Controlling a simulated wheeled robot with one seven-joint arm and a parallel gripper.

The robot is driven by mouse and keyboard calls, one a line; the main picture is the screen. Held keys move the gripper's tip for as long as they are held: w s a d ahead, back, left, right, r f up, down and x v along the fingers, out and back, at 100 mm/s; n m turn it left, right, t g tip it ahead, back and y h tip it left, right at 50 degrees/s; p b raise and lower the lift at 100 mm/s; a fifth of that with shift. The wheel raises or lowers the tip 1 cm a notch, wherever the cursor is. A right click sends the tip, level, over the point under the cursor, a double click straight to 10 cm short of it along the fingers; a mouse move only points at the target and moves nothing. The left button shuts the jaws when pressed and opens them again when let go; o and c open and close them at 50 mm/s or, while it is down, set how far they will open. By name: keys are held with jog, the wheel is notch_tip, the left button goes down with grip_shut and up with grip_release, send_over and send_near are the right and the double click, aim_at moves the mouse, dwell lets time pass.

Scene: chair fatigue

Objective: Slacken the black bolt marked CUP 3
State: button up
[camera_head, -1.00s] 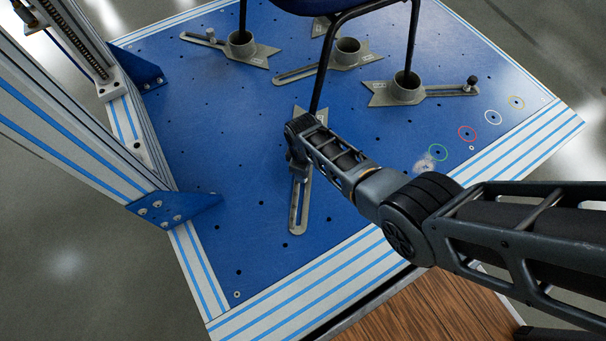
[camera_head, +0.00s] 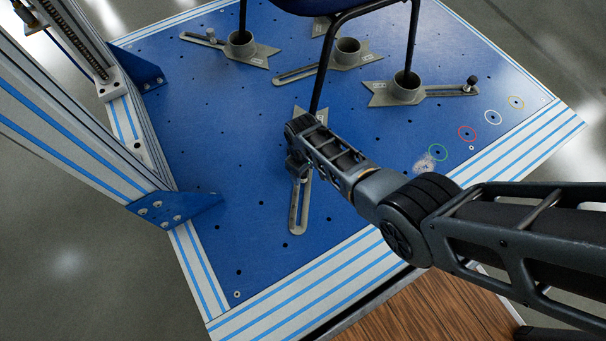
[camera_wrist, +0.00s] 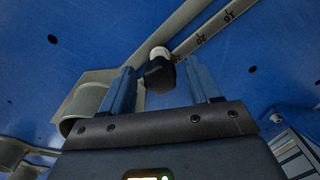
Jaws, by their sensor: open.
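A black bolt (camera_wrist: 160,76) shows in the wrist view, above a pale round collar on a slotted grey arm (camera_wrist: 205,34). My gripper (camera_wrist: 159,80) is open, with one blue finger on each side of the bolt and a gap to both. The grey cup (camera_wrist: 86,100) of this fixture stands to the left. In the head view my gripper (camera_head: 297,163) is over the nearest fixture's slotted arm (camera_head: 300,212) and hides its bolt. I cannot read a CUP 3 marking in either view.
Other cup fixtures stand on the blue plate (camera_head: 230,180), including one at right (camera_head: 408,88) with its own bolt (camera_head: 471,82). A chair leg (camera_head: 326,75) rises just behind my gripper. A blue bracket (camera_head: 176,207) and column stand at left. The front plate area is clear.

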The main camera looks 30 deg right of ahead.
jog(key=m, duration=0.4)
dwell(0.3)
jog(key=shift+m, duration=2)
jog(key=m, duration=0.4)
jog(key=shift+c, duration=0.4)
